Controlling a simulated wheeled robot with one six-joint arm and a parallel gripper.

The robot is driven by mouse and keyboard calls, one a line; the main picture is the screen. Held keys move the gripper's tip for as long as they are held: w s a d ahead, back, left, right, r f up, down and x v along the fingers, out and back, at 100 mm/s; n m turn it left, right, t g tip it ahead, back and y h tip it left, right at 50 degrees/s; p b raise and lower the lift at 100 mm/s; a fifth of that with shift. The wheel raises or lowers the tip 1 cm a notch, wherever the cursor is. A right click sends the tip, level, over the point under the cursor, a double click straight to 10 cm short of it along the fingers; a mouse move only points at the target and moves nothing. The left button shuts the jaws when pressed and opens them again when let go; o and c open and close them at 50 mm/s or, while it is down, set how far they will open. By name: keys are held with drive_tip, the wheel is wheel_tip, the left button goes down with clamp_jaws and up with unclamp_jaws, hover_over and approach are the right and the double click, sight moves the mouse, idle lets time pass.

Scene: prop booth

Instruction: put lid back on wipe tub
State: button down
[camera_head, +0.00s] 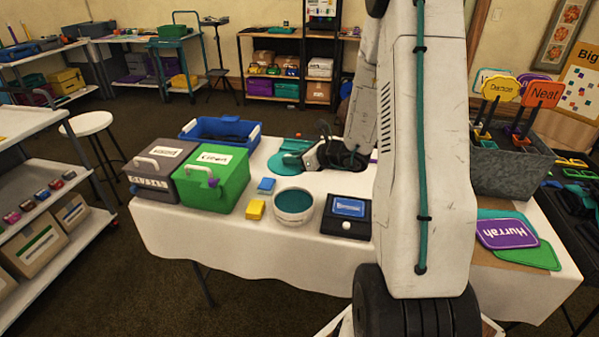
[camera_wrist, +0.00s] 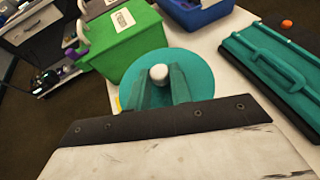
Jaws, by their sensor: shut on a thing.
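The lid is a flat teal disc with a white knob, and it shows below my gripper in the wrist view (camera_wrist: 195,62). In the head view the lid (camera_head: 282,164) is partly hidden by my gripper (camera_head: 303,157). My gripper's two teal fingers (camera_wrist: 161,77) are shut on the white knob (camera_wrist: 159,72). I cannot tell whether the lid touches the table. The wipe tub (camera_head: 294,216) is a round, pale tub, upright near the table's front edge, with a teal round top surface or inside. It stands nearer the head camera than the lid.
A green box (camera_head: 222,184), a grey box (camera_head: 150,178) and a blue crate (camera_head: 212,130) stand left on the white-clothed table (camera_head: 262,250). Blue and yellow blocks (camera_head: 256,209) lie left of the tub. A black device (camera_head: 345,228) stands right of it. A grey sign bin (camera_head: 510,170) is far right.

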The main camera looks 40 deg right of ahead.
sight(291, 168)
drive_tip(key=s+y, duration=0.1)
drive_tip(key=s+n, duration=0.1)
drive_tip(key=s, duration=0.1)
drive_tip(key=s+f+n+g+y, duration=0.1)
drive_tip(key=shift+s+y, duration=0.2)
drive_tip(key=shift+y, duration=0.1)
drive_tip(key=shift+s+a+f+n+g+y, duration=0.3)
drive_tip(key=shift+a+f+n, duration=0.2)
drive_tip(key=shift+f, duration=0.5)
drive_tip(key=shift+s+a+f+n+g+y, duration=0.3)
drive_tip(key=shift+a+f, duration=0.25)
drive_tip(key=shift+f, duration=0.45)
drive_tip(key=shift+s+a+f+n+g+y, duration=0.25)
drive_tip(key=shift+a+f+n+y, duration=0.2)
drive_tip(key=shift+f, duration=0.55)
drive_tip(key=shift+s+d, duration=0.1)
drive_tip(key=shift+f, duration=0.15)
drive_tip(key=c, duration=0.7)
unclamp_jaws()
